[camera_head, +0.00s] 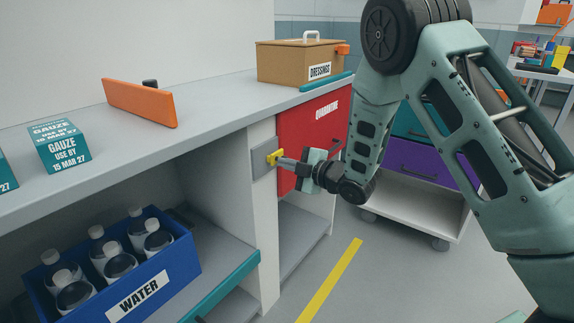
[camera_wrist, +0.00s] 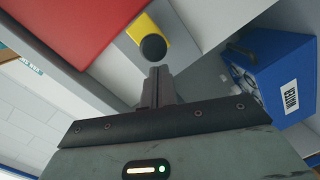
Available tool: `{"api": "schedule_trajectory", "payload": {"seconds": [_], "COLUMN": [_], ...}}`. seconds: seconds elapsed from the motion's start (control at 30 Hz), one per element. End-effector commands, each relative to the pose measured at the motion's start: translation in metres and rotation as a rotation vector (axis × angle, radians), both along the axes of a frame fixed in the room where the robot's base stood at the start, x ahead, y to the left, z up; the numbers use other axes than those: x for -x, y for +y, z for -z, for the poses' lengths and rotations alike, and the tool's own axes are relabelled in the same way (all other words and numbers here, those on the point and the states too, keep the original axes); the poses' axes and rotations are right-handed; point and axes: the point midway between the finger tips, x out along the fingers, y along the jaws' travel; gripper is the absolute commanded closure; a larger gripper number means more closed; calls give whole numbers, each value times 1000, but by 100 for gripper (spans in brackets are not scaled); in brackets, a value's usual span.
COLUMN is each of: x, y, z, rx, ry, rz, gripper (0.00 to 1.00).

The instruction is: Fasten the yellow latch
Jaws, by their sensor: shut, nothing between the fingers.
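The yellow latch (camera_head: 274,157) sits on a grey plate (camera_head: 263,160) on the white upright, just left of the red door marked quarantine (camera_head: 308,128). In the wrist view the yellow latch (camera_wrist: 148,32) shows beyond a dark round knob (camera_wrist: 152,48). My gripper (camera_head: 284,163) reaches in from the right with its fingertips at the latch. In the wrist view my gripper (camera_wrist: 157,72) is shut with nothing between the fingers, its tips just below the knob. I cannot tell whether the tips touch it.
A blue water crate (camera_head: 180,262) with several bottles stands on the left shelf. A drawer cart (camera_head: 425,195) stands behind my arm. The floor in front is clear.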

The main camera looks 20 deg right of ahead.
Motion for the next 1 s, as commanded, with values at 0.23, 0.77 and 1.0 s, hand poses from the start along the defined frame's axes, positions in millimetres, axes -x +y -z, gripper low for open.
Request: {"api": "schedule_trajectory", "payload": {"seconds": [0.23, 0.77, 1.0], "x": [-1, -30, -31], "y": [-1, -42, -42], "z": [0, 0, -1], "rx": [0, 1, 1], "ry": [-1, 1, 0], "rz": [0, 2, 3], "gripper": [100, 100, 100]}}
